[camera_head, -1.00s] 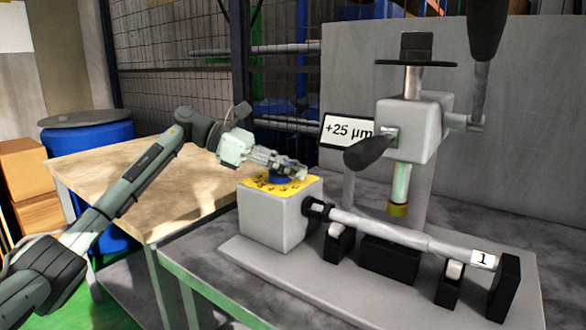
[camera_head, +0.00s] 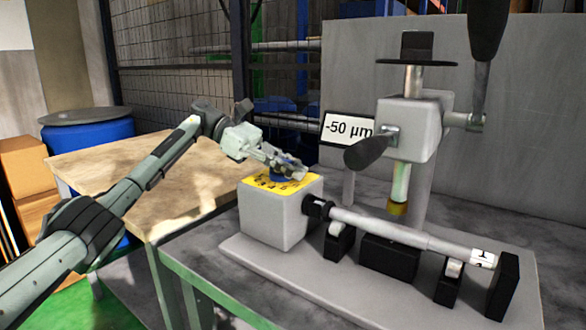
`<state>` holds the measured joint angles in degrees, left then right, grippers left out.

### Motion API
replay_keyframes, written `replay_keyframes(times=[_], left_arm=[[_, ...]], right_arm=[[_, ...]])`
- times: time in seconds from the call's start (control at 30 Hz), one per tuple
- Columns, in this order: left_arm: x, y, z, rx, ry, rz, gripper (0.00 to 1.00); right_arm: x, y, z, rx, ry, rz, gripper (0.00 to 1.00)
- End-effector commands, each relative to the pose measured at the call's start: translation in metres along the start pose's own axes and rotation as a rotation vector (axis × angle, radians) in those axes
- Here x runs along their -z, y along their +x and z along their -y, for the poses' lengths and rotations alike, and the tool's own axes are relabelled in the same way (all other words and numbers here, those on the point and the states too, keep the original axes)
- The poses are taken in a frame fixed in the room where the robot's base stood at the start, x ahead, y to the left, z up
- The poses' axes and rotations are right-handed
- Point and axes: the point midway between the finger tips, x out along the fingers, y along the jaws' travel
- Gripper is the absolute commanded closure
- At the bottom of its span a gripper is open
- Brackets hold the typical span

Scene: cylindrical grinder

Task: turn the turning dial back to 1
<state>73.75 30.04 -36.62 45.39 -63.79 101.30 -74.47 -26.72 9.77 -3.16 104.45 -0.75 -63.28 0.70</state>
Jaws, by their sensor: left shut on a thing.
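A workpiece shaft (camera_head: 400,232) runs right from the box. A white label (camera_head: 483,258) sits near its right end, with its digit turned on its side. The display sign (camera_head: 347,129) reads -50 µm. My right gripper is not in view.
The grinder head (camera_head: 408,128), with dark handles, stands over the shaft. Black supports (camera_head: 388,256) hold the shaft on a grey base. A wooden table (camera_head: 140,185) and blue barrel (camera_head: 90,143) stand at left. The air above the box is free apart from my gripper.

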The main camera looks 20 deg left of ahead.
Motion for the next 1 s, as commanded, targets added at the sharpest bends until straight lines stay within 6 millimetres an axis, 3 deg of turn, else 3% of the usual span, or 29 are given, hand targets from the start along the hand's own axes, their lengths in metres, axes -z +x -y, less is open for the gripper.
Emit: replay_keyframes(times=[0.07, 0.1, 0.3, 0.63, 1.0], left_arm=[[0.002, 0.000, 0.001, 0.002, -0.002, -0.003, 1.00], [0.002, 0.000, 0.001, 0.002, -0.002, -0.003, 0.88], [0.002, 0.000, 0.000, 0.001, -0.003, -0.003, 0.66], [0.001, -0.004, 0.000, -0.001, -0.002, -0.002, 0.66], [0.000, -0.060, -0.001, -0.002, -0.004, -0.003, 0.66]], right_arm=[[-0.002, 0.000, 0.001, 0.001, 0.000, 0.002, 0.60], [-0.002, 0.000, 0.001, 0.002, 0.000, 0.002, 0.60], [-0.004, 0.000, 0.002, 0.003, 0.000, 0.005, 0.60], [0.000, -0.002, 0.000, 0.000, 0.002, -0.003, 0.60], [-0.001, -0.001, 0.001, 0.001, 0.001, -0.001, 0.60]])
